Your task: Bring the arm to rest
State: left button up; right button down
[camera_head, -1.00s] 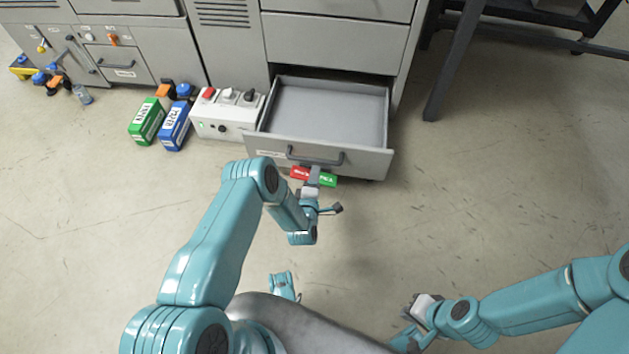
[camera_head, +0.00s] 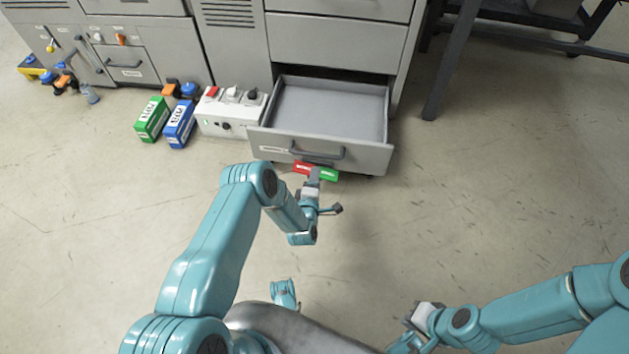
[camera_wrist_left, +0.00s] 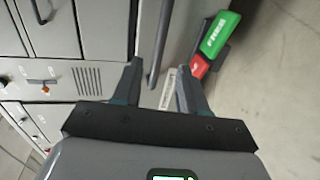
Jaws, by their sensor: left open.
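My left gripper (camera_head: 316,178) is in front of the open bottom drawer (camera_head: 262,139), close to its dark bar handle (camera_head: 318,155). In the left wrist view its two fingers (camera_wrist_left: 160,82) are apart with nothing gripped. The handle (camera_wrist_left: 158,42) shows beyond and between the fingertips there; I cannot tell whether they touch it. My left arm is bent at the elbow and reaches forward. My right gripper (camera_head: 408,340) is low in the head view, beside my body; its fingers are too small to read.
The drawer is pulled out and empty. A red and green labelled piece (camera_head: 328,174) is by the drawer front. A white switch box (camera_head: 215,126), a blue carton (camera_head: 180,125) and a green carton (camera_head: 152,120) stand left of it. Floor at right is clear.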

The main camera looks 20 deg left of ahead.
dwell(0.4)
pick_arm(q)
notch_tip(320, 180, up, 10)
jog(key=d+m+g+h, duration=0.1)
jog(key=d+m+h, duration=0.1)
jog(key=m, duration=0.1)
jog(key=s+d+f+m+g+h, duration=0.1)
jog(key=s+d+m+g+h, duration=0.25)
jog(key=s, duration=0.65)
jog(key=s+d+f+m+g, duration=0.1)
jog(key=s+d+m+g, duration=0.2)
jog(key=s+m+g, duration=0.5)
jog(key=s+d+f+m+g+h, duration=0.1)
jog(key=s+d+m+g+h, duration=0.2)
jog(key=s, duration=0.9)
notch_tip(320, 180, up, 33)
jog(key=s+d+m+p, duration=0.1)
jog(key=p, duration=3.3)
jog(key=shift+s+d+r+t, duration=0.15)
jog(key=shift+s+d+t, duration=0.1)
jog(key=shift+t, duration=0.2)
pick_arm(e)
notch_tip(320, 180, up, 34)
jog(key=s+a, duration=0.1)
jog(key=shift+s+a+f+n+g, duration=0.2)
jog(key=shift+s+n+g, duration=0.1)
jog(key=shift+s+g, duration=0.1)
pick_arm(q)
jog(key=shift+m+y, duration=0.25)
